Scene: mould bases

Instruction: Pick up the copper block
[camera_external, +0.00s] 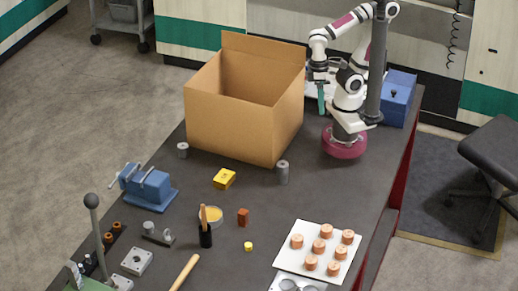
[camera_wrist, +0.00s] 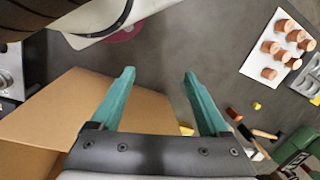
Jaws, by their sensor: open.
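In the wrist view a small reddish-brown piece (camera_wrist: 234,114), likely the same block, lies right of my right finger. My gripper (camera_external: 321,98) is up at the far end of the table, beside the cardboard box and well away from the block. In the wrist view its teal fingers (camera_wrist: 159,73) are spread apart with nothing between them.
A big open cardboard box (camera_external: 230,120) stands left of my arm. Several copper-coloured cylinders sit on a white tray (camera_external: 285,256).

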